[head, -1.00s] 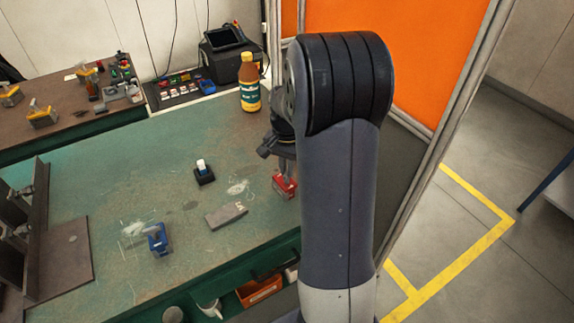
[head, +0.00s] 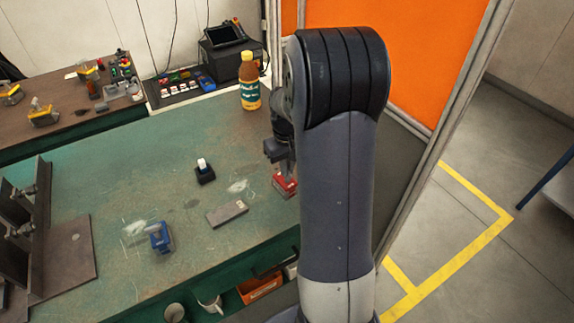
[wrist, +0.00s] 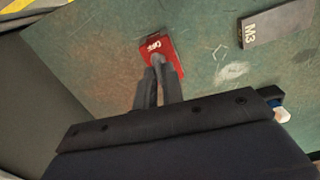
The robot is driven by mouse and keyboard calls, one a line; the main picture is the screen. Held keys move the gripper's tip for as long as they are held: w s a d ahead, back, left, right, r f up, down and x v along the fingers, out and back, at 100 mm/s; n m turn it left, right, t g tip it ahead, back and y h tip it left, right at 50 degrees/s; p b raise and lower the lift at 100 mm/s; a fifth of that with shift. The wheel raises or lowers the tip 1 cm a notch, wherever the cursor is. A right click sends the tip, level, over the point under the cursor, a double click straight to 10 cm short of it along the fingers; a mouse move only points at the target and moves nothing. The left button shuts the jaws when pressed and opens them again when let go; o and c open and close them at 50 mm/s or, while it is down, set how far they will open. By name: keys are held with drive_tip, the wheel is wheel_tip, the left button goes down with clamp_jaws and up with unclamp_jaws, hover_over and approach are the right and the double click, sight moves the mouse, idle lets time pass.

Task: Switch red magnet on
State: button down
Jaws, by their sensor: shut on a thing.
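The red magnet (head: 284,186) sits on the green table near its right edge, partly hidden by my arm in the head view. In the wrist view the red magnet (wrist: 156,46) shows a white marking that looks like "OFF". My gripper (wrist: 158,66) is shut at the magnet's near side, with its fingertips against it. The part between the fingers is hidden, seemingly the magnet's handle. In the head view my gripper (head: 281,165) points down from just above the magnet.
A grey bar (head: 227,214) marked M3 lies left of the magnet. A blue magnet (head: 160,237), a small black holder (head: 205,174) with a white-topped item and a brown bottle (head: 249,82) stand on the table. A dark steel fixture (head: 70,250) fills the left side.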

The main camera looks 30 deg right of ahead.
drive_tip(key=shift+r+n, duration=0.1)
drive_tip(key=shift+n, duration=0.5)
drive_tip(key=c, duration=1.5)
unclamp_jaws()
wheel_tip(320, 180, up, 11)
drive_tip(key=shift+f, duration=0.15)
drive_tip(key=shift+f, duration=0.1)
wheel_tip(320, 180, down, 11)
drive_tip(key=shift+r, duration=0.2)
